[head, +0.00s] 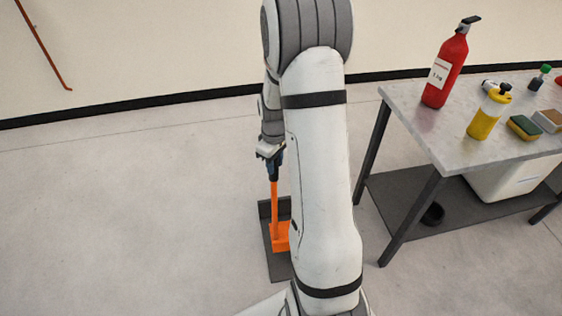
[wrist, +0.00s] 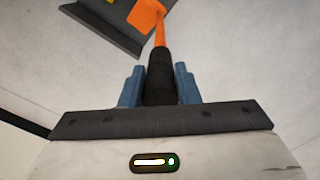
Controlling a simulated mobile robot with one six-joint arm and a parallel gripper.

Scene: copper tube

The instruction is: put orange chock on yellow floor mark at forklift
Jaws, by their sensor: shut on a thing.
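The orange chock (head: 281,238) is a small block on a long orange handle with a black grip (wrist: 160,75). My gripper (head: 271,154) is shut on the grip, its blue fingers on both sides in the wrist view (wrist: 159,88). The handle hangs down nearly upright. The block is over a dark grey plate (head: 279,270) with a raised edge; I cannot tell whether it touches. The block also shows at the top of the wrist view (wrist: 146,15), cut off. My arm hides part of the plate. No forklift or full yellow floor mark is recognisable.
A grey-topped table (head: 448,150) stands at the right, with a red extinguisher (head: 446,70), a yellow bottle (head: 487,116) and sponges on it. Its dark legs and low shelf (head: 410,195) are near my arm. The floor at the left is clear up to the wall.

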